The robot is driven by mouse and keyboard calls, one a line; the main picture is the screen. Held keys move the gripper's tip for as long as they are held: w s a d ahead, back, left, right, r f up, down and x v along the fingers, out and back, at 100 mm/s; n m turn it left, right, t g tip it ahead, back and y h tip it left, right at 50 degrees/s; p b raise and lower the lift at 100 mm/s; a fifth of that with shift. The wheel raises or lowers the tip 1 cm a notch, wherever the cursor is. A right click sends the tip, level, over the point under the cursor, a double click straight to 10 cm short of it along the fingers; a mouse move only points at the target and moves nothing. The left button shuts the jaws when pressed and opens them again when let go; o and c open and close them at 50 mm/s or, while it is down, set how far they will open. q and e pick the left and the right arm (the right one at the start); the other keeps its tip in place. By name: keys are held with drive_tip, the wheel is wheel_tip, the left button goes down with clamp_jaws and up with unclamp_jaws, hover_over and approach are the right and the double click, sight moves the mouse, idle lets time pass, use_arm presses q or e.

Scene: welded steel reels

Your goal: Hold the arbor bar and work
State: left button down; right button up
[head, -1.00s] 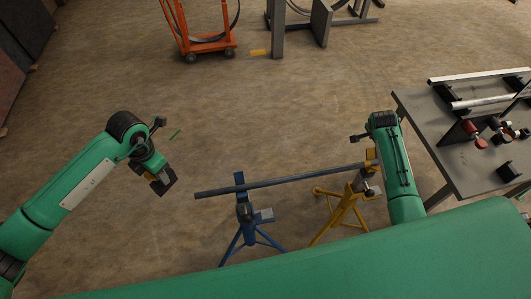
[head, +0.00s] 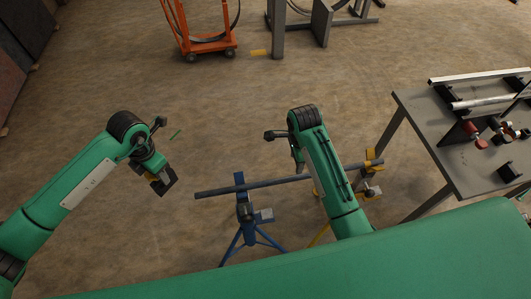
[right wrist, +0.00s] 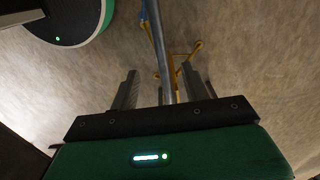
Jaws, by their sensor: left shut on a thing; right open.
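The arbor bar (head: 270,186), long and dark grey, rests across a blue stand (head: 245,210) and a yellow stand (head: 368,180). A yellow collar (head: 373,163) sits near its right end. My left gripper (head: 162,183) is away to the left of the bar's free end, shut on a small dark piece with some yellow; what it is I cannot tell. My right arm reaches over the bar's middle and hides its gripper in the head view. In the right wrist view my right gripper (right wrist: 161,88) is open, with the bar (right wrist: 160,45) running between its fingers; contact is unclear.
A grey table (head: 440,140) at the right holds a silver bar (head: 490,101), a red-handled part (head: 475,135) and dark blocks. An orange cart (head: 207,45) and a grey steel frame (head: 320,25) stand at the back. The floor between is mostly clear.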

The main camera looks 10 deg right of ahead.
sight(294, 176)
wheel_tip(294, 176, down, 10)
drive_tip(key=shift+f, duration=0.2)
idle(0.3)
clamp_jaws()
idle(1.1)
drive_tip(key=c, duration=0.8)
unclamp_jaws()
clamp_jaws()
